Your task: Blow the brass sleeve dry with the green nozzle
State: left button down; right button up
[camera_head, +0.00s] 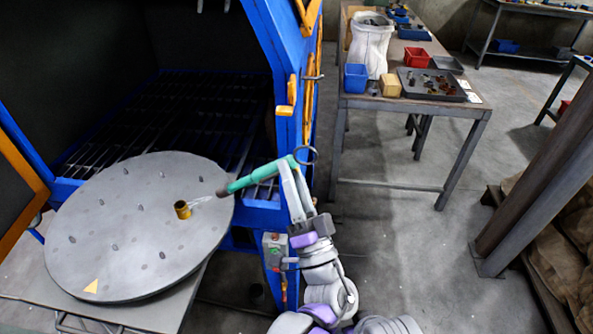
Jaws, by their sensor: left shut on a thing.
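The brass sleeve (182,210) stands on the round grey turntable (130,254), right of its middle. The green nozzle (258,175) is held over the turntable's right edge, its tip pointing left and slightly down toward the sleeve. The tip is a short way from the sleeve, apart from it. A faint whitish streak (202,198) runs between tip and sleeve. My left gripper (288,168) is shut on the green nozzle near its rear end. Fine finger contact is too small to see. My right gripper is not in view.
The blue blaster cabinet (263,215) stands open behind the turntable, with a dark slatted floor (190,105) inside. A workbench (415,103) with a blue bin (355,78), a red bin (416,57) and a tray stands at the back right. Concrete floor is clear right of my arm.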

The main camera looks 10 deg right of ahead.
pick_arm(q)
jog(key=shift+w+a+f, duration=0.25)
jog(key=shift+a+f, duration=0.15)
jog(key=shift+a, duration=0.2)
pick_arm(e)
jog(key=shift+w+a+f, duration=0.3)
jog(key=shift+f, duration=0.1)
pick_arm(q)
jog(key=shift+w+a, duration=0.3)
jog(key=shift+w, duration=0.45)
notch_tip(320, 180, up, 6)
jog(key=p, duration=0.4)
jog(key=shift+p, duration=0.3)
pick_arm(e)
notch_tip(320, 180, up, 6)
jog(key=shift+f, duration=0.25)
